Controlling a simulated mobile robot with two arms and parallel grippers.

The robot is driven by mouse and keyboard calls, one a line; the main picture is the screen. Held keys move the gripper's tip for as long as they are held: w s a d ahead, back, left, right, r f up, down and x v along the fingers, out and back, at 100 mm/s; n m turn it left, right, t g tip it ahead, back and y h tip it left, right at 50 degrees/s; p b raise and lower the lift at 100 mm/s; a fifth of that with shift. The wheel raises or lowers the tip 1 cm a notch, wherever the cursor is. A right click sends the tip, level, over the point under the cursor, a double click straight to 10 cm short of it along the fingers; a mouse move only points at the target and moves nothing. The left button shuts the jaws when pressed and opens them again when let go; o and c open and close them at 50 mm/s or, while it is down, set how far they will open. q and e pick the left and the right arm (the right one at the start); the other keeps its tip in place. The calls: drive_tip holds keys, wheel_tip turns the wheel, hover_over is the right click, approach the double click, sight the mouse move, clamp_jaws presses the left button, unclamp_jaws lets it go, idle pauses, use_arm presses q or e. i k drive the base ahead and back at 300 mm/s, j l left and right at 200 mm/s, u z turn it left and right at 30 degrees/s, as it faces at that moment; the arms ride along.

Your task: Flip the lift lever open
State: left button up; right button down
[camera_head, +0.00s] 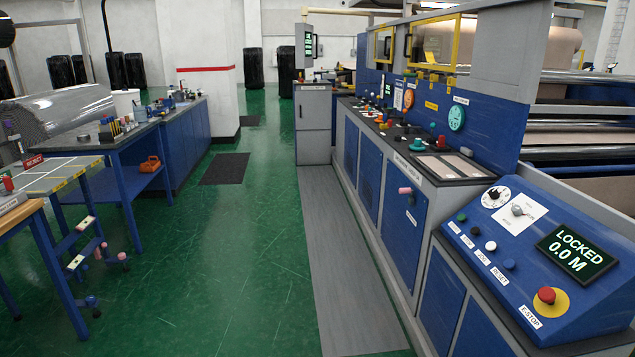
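No part labelled as the lift lever can be read in the head view. A small pink-tipped handle (405,191) sticks out from the blue front of the long machine cabinet, right of centre. Its position, open or closed, is too small to tell. A control panel (478,285) at the right has a dark display (577,250) reading "LOCKED 0.0 M". Neither of my grippers is in view.
A red E-stop button (547,295) sits on the panel's front corner. Blue workbenches (135,185) with an orange tool (150,165) on a shelf stand at the left. The green floor (235,250) between benches and machine is clear. Dark mats (225,168) lie farther back.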

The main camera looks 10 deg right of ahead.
sight(390, 122)
drive_tip(key=i+z, duration=0.35)
drive_tip(key=i, duration=2.9)
drive_tip(key=i+u, duration=0.1)
drive_tip(key=i, duration=0.95)
drive_tip(key=i+l, duration=0.2)
drive_tip(key=i, duration=0.9)
drive_tip(key=j+u, duration=0.05)
